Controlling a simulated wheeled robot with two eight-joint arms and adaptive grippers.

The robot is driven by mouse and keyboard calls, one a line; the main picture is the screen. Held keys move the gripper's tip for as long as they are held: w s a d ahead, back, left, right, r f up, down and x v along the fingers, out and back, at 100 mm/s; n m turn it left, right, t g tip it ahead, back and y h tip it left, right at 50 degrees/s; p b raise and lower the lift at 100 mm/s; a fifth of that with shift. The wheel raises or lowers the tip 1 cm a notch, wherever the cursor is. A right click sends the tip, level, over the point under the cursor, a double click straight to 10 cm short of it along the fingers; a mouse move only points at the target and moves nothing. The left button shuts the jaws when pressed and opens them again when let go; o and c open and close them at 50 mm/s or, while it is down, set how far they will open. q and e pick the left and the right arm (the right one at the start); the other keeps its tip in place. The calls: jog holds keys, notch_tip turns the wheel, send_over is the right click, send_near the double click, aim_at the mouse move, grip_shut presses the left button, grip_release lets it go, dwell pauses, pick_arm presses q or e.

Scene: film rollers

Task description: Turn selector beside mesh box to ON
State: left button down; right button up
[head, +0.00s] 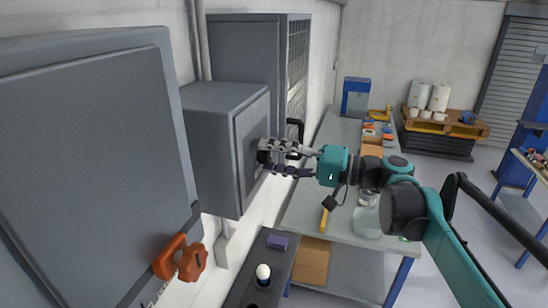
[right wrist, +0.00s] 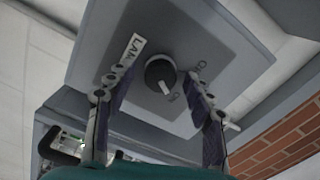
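The selector (right wrist: 159,71) is a round black knob with a white pointer, on the front of a grey wall box (head: 212,150). In the right wrist view its pointer is toward the lower right, near one of two small pale marks too small to read. A label starting "LAM" (right wrist: 132,46) is beside it. The mesh box (head: 297,68) is the tall grey cabinet just behind, with a mesh front. My right gripper (head: 272,158) is open in front of the selector, one finger on each side; contact cannot be told. My left gripper is out of view.
A large grey cabinet (head: 95,165) with an orange-red handle (head: 180,258) fills the near left. A dark narrow surface (head: 246,284) with a purple block and a white-topped object is below. A long workbench (head: 325,212) with tools runs behind my right arm.

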jog(key=shift+d, duration=0.1)
jog(key=v, duration=1.2)
